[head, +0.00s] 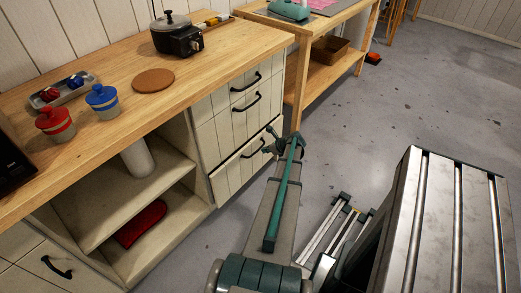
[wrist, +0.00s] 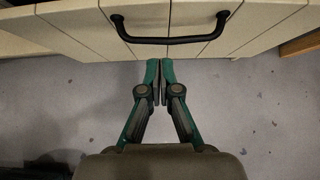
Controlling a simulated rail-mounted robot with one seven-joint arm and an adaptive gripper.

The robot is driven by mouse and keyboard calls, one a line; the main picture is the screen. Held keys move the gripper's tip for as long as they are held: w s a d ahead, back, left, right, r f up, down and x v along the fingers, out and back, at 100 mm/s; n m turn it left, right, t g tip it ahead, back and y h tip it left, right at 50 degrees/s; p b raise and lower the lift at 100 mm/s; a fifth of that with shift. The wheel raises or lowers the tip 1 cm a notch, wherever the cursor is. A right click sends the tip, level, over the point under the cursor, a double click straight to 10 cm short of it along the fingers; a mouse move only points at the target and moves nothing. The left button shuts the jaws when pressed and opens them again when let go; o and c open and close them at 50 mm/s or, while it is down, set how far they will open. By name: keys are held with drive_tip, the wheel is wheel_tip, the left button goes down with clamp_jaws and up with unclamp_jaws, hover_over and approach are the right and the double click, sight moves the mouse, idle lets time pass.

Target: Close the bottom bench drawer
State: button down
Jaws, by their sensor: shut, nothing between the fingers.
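The bottom bench drawer (head: 237,175) is the lowest of a stack of cream drawers with black handles at the right end of the bench. Its front seems to stand slightly out from the drawers above; how far is hard to tell. In the wrist view a cream drawer front (wrist: 215,15) with a black handle (wrist: 170,39) fills the top. My gripper (wrist: 160,82) is shut and empty, its fingertips just below the lower edge of that front. In the head view my gripper (head: 283,143) is beside the drawer's handle end; contact cannot be told.
The wooden bench top (head: 205,68) holds a black pot (head: 177,35), a cork mat (head: 153,80) and lidded jars. An open shelf (head: 125,190) lies left of the drawers. A wooden table (head: 325,70) stands behind.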

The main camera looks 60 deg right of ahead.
drive_tip(key=d+v, duration=0.1)
drive_tip(key=v, duration=0.5)
drive_tip(key=t+h+b, duration=0.2)
drive_tip(key=t+b, duration=0.7)
drive_tip(key=b, duration=0.8)
approach(236, 158)
drive_tip(key=w+b, duration=0.1)
drive_tip(key=w, duration=0.2)
drive_tip(key=w+d+b, duration=0.1)
drive_tip(key=w, duration=0.2)
drive_tip(key=shift+d+f, duration=0.2)
drive_tip(key=shift+d, duration=0.05)
drive_tip(key=shift+w+d+r, duration=0.1)
drive_tip(key=shift+w+r, duration=0.05)
drive_tip(key=shift+w, duration=0.4)
